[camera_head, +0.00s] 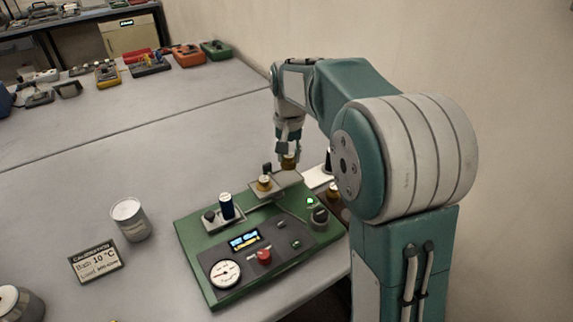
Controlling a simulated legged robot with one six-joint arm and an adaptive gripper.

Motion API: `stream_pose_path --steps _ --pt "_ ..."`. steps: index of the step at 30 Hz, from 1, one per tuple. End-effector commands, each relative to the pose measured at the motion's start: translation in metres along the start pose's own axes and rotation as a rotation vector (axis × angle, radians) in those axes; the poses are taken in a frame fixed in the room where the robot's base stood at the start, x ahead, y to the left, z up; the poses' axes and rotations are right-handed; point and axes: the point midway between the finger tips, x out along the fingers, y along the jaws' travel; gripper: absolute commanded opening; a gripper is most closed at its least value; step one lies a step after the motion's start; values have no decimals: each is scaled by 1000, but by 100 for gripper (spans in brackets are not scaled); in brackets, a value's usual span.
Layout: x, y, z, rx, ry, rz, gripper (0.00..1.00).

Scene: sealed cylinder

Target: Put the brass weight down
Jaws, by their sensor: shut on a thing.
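My gripper (288,146) points down and is shut on a small brass weight (288,162). In this view the weight appears just above the far edge of a pale raised plate (290,181) on the green apparatus. I cannot tell whether it touches anything below. Another brass piece (264,184) with a dark upright part sits on the left of that plate. A further brass weight (334,187) shows at the right, partly hidden by my arm.
A metal can (130,219) and a calibration sign (95,261) stand left. The table's middle is clear.

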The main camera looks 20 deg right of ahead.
Motion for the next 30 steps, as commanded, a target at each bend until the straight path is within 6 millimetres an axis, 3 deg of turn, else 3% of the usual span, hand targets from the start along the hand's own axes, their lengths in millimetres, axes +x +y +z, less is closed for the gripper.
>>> stream_pose_path --steps 5,11,21,22,23,24,30 --pt "12 -5 -8 0 0 1 0" --pt "40 -6 -9 0 0 1 0" --pt "45 -6 -9 0 1 1 0" --pt "45 -6 -9 0 1 1 51" --pt "44 -6 -9 0 1 1 64" --pt "44 -6 -9 0 1 1 72" --pt "44 -6 -9 0 1 1 72"
